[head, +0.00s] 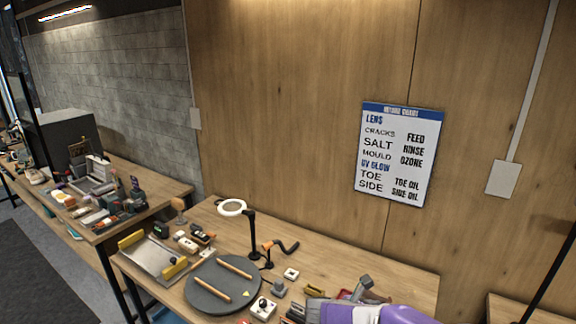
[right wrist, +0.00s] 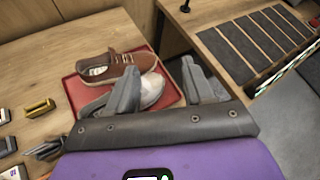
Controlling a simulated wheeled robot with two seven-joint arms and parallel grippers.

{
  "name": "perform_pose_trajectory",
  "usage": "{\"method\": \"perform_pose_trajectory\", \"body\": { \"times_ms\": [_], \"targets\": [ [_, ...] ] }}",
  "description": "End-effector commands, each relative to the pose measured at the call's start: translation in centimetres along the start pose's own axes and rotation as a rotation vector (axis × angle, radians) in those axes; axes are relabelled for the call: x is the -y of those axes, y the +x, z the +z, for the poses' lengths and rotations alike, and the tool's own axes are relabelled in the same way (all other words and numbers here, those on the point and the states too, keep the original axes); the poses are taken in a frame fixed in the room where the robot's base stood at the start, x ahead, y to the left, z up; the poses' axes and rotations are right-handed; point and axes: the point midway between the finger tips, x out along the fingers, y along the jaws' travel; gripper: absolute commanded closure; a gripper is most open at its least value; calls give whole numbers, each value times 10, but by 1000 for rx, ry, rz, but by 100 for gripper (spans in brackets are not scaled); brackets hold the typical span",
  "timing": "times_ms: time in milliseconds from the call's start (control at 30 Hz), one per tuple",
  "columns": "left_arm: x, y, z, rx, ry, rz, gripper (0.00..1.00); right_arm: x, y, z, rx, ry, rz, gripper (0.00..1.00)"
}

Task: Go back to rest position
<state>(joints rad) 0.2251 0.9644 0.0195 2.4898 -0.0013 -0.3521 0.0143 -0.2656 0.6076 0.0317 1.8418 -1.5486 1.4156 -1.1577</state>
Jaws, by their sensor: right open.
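My right gripper (right wrist: 159,68) is open in the right wrist view, its two grey fingers spread apart over the edge of a red tray (right wrist: 82,92). A brown shoe (right wrist: 112,66) with a pale opening lies on the tray, and a greyish shoe (right wrist: 152,90) is partly hidden behind the left finger. I see nothing held between the fingers. In the head view, my purple right wrist and the grey gripper (head: 362,287) show at the bottom right edge, over the bench (head: 400,270). My left gripper is not in view.
On the bench stand a round dark turntable (head: 205,298) with two wooden bars, a ring lamp (head: 232,208) on a stand, and a metal tray with yellow ends (head: 135,240). A chart (head: 398,150) hangs on the wall.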

Motion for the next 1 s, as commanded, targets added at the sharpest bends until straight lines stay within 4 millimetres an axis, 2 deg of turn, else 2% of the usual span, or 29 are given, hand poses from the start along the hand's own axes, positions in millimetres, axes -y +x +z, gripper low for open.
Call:
{"method": "perform_pose_trajectory", "body": {
  "times_ms": [167,367,467,567,600,700,800,900,1000],
  "targets": [
    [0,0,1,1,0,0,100,-3,14,-52,-159,35,18,48],
    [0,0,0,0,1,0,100,-2,21,-124,-389,119,15,48],
    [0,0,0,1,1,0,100,2,20,-170,-542,192,-9,48],
    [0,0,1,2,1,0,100,9,11,-227,-740,313,-71,48],
    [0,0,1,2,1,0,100,13,4,-253,-835,383,-113,48],
    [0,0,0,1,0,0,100,23,-20,-314,-1074,608,-266,48],
    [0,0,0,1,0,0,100,28,-47,-359,-1262,878,-471,48],
    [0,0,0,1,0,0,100,31,-67,-390,-1376,1177,-710,48],
    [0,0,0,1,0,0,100,33,-75,-408,-1405,1482,-950,48]
  ]
}}
